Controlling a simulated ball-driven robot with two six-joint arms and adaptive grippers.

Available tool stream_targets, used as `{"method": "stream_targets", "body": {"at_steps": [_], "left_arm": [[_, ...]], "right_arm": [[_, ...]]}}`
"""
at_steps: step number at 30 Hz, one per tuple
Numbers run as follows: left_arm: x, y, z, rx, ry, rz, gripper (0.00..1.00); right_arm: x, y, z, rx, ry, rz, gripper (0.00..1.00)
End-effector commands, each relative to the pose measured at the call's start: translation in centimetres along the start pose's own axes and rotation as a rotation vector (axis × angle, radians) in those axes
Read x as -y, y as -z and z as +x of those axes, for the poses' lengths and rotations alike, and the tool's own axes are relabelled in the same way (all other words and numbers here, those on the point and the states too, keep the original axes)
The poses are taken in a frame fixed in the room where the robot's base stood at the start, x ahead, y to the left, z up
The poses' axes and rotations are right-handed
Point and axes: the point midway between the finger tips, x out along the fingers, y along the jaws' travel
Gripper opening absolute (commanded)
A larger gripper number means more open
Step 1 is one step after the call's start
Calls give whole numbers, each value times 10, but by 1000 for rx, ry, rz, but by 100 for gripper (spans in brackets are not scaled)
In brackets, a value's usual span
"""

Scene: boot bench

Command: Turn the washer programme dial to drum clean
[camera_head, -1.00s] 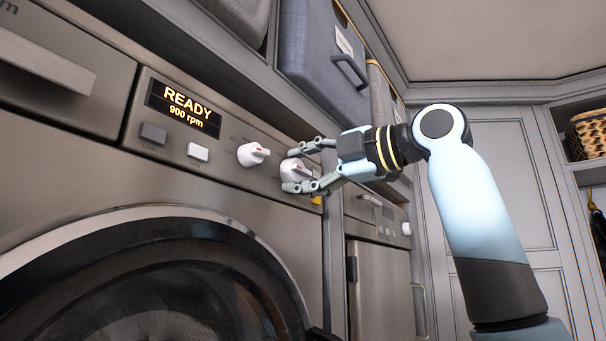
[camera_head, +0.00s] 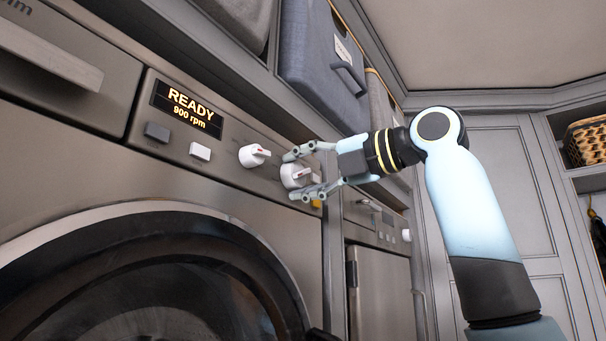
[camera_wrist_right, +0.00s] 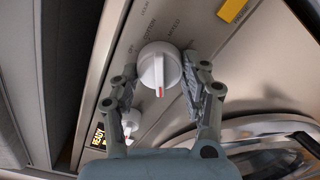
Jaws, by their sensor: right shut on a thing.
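The washer (camera_head: 190,235) fills the left of the head view, with a display (camera_head: 187,108) reading "READY 900 rpm". Its panel has two white dials. My right gripper (camera_head: 298,176) is shut on the right-hand dial (camera_head: 291,178), one finger on each side. In the right wrist view this dial (camera_wrist_right: 158,66) has a ridge with a red mark pointing down the picture; printed words partly ring it, including "COTTON". I cannot read which programme is selected. The other white dial (camera_head: 253,155) is free, just left of the fingers. My left gripper is not in view.
Two buttons, dark (camera_head: 157,132) and white (camera_head: 200,151), sit under the display. A yellow tag (camera_wrist_right: 232,10) is near the gripped dial. A grey bin (camera_head: 322,70) stands on the shelf above. A second appliance (camera_head: 380,285) stands to the right.

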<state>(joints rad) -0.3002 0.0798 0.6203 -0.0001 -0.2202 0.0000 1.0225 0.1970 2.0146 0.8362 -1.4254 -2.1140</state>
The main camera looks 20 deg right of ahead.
Motion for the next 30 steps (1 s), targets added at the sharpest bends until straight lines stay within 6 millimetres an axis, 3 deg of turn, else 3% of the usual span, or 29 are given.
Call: {"method": "stream_targets", "body": {"at_steps": [10, 11, 15, 25, 30], "left_arm": [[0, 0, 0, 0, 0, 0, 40], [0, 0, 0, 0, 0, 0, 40], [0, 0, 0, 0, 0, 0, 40], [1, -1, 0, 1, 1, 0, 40], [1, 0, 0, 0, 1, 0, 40]], "right_arm": [[3, 1, 0, -5, 6, 0, 14], [3, 1, 0, -5, 6, 0, 48], [2, 1, 0, -4, 5, 0, 67], [1, 0, -3, 0, 3, -1, 68], [2, -1, -24, 3, 5, -5, 68]]}}
